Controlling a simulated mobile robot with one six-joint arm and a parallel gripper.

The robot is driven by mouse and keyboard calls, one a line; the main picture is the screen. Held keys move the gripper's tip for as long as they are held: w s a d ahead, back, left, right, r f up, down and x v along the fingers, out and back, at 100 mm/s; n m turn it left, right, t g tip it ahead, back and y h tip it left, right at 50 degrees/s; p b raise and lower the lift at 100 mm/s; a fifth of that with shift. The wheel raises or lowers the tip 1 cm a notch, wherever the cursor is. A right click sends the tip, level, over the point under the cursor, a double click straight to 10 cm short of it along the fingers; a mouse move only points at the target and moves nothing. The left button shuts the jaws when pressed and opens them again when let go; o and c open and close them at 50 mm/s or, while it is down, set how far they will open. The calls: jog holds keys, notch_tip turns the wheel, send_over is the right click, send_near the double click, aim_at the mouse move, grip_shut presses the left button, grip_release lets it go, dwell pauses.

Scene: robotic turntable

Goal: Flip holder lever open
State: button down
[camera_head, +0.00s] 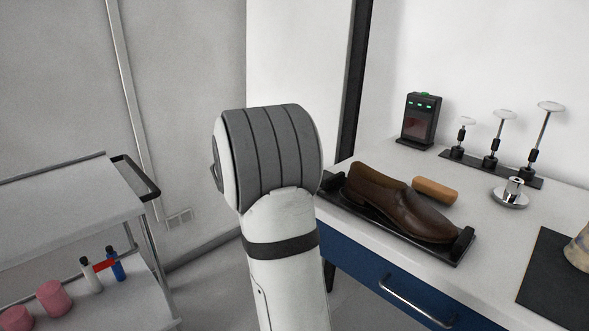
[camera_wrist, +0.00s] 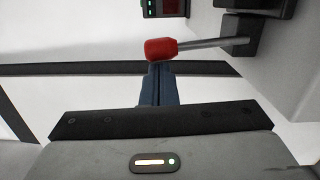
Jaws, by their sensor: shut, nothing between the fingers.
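In the wrist view a lever shows, with a red knob (camera_wrist: 161,49) on a metal rod (camera_wrist: 205,43) that runs right to a black mount (camera_wrist: 242,35). The rod lies nearly level in the picture. My gripper (camera_wrist: 159,72) is shut and empty, its blue-grey fingers together. The fingertips are right at the lower edge of the red knob; I cannot tell whether they touch it. In the head view my arm hides the gripper, and the lever is not visible.
On the white table a brown shoe (camera_head: 400,203) lies on a black tray (camera_head: 456,250). Behind it are an orange-brown block (camera_head: 434,190), a black device (camera_head: 419,118) with green lights and several rod stands (camera_head: 493,140). A cart (camera_head: 75,208) stands at left.

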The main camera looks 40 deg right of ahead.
jog(key=shift+s+r+m+b, duration=0.15)
jog(key=shift+s+m+b, duration=0.45)
jog(key=shift+b, duration=0.4)
jog(key=w+a, duration=0.4)
jog(key=a, duration=0.7)
jog(key=shift+w, duration=0.1)
